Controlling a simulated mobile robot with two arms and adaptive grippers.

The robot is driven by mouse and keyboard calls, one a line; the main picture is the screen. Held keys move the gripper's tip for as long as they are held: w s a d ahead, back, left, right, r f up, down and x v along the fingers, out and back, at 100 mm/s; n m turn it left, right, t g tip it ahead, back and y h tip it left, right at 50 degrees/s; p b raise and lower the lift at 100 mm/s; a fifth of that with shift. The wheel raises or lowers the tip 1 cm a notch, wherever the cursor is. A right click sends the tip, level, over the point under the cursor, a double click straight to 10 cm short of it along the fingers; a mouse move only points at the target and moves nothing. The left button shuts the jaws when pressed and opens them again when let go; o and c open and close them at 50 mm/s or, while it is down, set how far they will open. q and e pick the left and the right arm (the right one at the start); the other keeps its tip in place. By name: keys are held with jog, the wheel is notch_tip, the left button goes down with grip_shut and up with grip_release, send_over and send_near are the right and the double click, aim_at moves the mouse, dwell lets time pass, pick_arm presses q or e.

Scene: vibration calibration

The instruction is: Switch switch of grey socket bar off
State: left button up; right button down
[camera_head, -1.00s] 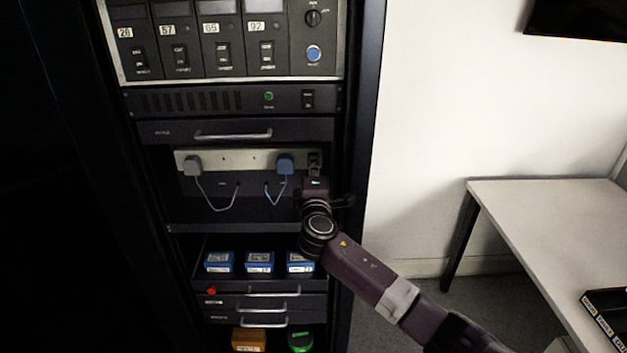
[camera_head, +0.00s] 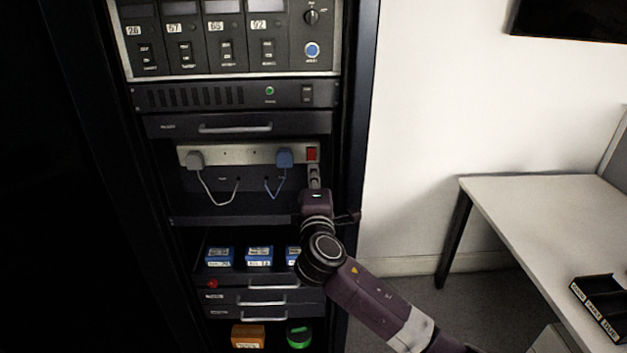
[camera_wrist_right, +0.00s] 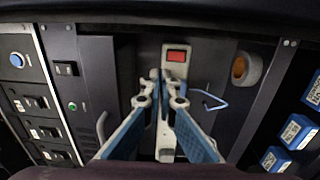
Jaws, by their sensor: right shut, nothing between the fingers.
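The grey socket bar (camera_head: 228,155) runs across the open rack bay in the head view. Its switch (camera_head: 312,153) is a red rocker at the right end. A grey plug (camera_head: 194,160) and a blue plug (camera_head: 284,158) sit in the bar. My right gripper (camera_head: 314,170) is just below the switch and empty. In the right wrist view, the red switch (camera_wrist_right: 176,56) is lit-looking and uncovered. The closed fingertips of my right gripper (camera_wrist_right: 160,76) are beside it, apparently not covering it. Contact cannot be told. My left gripper is not in view.
Above the bar is a drawer (camera_head: 234,127) with a handle. Below are blue boxes (camera_head: 219,257) on a shelf and more drawers. The rack's right side frame (camera_head: 359,130) stands close to my arm. A white table (camera_head: 530,215) stands at the right.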

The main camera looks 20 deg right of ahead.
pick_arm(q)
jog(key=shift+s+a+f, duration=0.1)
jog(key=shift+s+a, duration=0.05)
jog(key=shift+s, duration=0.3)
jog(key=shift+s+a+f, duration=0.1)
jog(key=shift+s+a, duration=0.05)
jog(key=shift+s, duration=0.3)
pick_arm(e)
jog(key=shift+v, duration=0.85)
jog(key=shift+d+r, duration=0.1)
